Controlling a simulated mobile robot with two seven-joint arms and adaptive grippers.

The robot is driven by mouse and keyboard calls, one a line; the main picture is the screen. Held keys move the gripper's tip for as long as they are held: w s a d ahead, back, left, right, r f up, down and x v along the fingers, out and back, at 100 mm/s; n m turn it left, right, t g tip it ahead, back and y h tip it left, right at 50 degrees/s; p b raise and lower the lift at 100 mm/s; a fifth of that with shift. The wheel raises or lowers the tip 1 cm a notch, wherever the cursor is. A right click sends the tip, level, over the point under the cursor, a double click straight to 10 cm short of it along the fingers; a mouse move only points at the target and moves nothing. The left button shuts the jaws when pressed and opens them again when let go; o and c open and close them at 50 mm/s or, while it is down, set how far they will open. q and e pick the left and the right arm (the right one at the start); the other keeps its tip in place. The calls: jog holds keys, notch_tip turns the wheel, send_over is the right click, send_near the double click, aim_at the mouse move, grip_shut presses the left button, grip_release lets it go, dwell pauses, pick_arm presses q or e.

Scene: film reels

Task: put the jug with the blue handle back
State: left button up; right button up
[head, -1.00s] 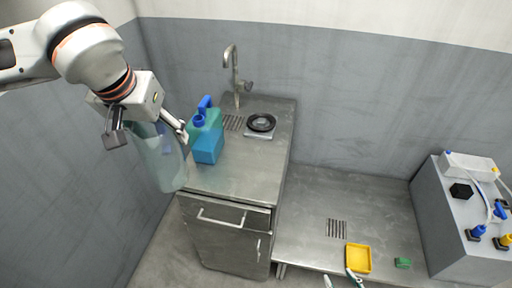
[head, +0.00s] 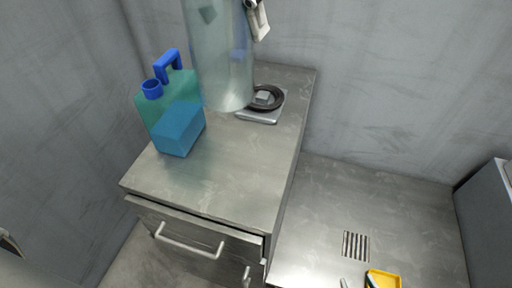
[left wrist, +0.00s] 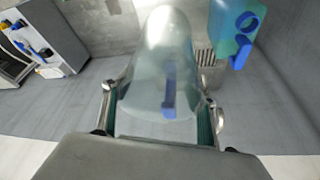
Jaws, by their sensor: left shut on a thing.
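The clear, tapering jug (head: 222,75) has a blue handle, seen through its wall. My left gripper (left wrist: 160,100) is shut on the jug, one finger on each side; in the head view a fingertip (head: 259,22) shows at its right. The jug stands upright over the steel counter (head: 215,185), its base between the teal canister and the scale; I cannot tell if it touches. In the left wrist view the jug (left wrist: 165,45) fills the middle.
The teal canister (head: 145,110) with blue cap and handle stands close left of the jug. A scale with a black ring (head: 262,114) is close right. The counter's front is clear. A yellow tray (head: 392,282) lies on the lower bench (head: 340,195).

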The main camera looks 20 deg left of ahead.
aim_at(241, 73)
pick_arm(q)
jog(key=shift+w+d+f+b, duration=0.3)
jog(key=shift+w+d+f, duration=0.2)
jog(key=shift+w, duration=0.1)
notch_tip(241, 73, down, 9)
jog(key=b, duration=0.3)
notch_tip(241, 73, down, 11)
jog(key=b, duration=0.3)
jog(key=shift+s+r, duration=0.15)
jog(key=shift+r, duration=0.05)
pick_arm(e)
jog(key=shift+m+t+y, duration=0.5)
jog(key=shift+y, duration=0.1)
jog(key=a, duration=0.1)
jog(key=w+a, duration=0.1)
jog(key=a, duration=0.1)
jog(key=w+a, duration=0.1)
jog(key=shift+a+r, duration=0.25)
jog(key=shift+r, duration=0.15)
pick_arm(q)
jog(key=o, duration=1.9)
pick_arm(e)
jog(key=shift+f, duration=0.15)
jog(key=shift+s, duration=0.1)
